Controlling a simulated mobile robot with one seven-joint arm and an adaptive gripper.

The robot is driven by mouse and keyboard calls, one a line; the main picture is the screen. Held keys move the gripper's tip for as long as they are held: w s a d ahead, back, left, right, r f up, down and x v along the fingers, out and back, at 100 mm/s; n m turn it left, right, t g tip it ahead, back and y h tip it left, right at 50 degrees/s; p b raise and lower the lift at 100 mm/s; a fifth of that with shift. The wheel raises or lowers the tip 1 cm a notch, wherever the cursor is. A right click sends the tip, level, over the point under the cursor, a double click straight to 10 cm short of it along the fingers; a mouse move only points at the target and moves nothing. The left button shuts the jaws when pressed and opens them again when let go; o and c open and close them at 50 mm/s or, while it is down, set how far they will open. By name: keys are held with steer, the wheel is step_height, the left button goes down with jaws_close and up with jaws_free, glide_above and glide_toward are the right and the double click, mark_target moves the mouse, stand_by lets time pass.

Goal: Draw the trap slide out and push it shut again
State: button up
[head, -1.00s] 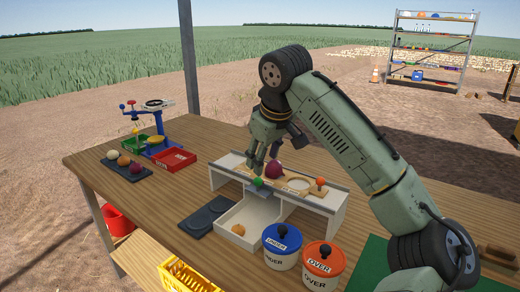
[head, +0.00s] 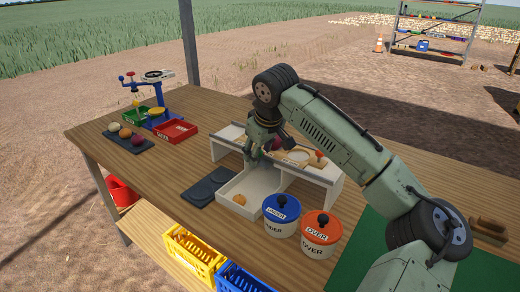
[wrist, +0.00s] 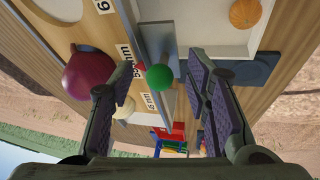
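The white sizing rack (head: 322,172) stands on the table, with round holes along its top and a white tray (head: 250,186) under it. The trap slide's green knob (wrist: 159,77) shows in the wrist view, beside a grey-blue plate (wrist: 157,40) at the rack's edge. My gripper (wrist: 158,88) is open, with a finger on each side of the knob and visible gaps. In the head view my gripper (head: 265,155) is low over the rack's front and hides the knob. How far the slide stands out cannot be told.
A purple onion (wrist: 90,75) sits on the rack close to one finger. An orange onion (head: 239,199) lies in the tray. The UNDER pot (head: 281,219) and OVER pot (head: 321,235) stand in front right. A dark mat (head: 209,187) lies to the left.

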jaws_close()
stand_by(0.3)
steer(key=shift+s, duration=0.1)
steer(key=s+a, duration=0.5)
steer(key=s, duration=0.1)
steer(key=shift+s+b, duration=0.3)
steer(key=shift+b, duration=0.1)
stand_by(0.7)
steer(key=shift+s+f, duration=0.1)
stand_by(1.2)
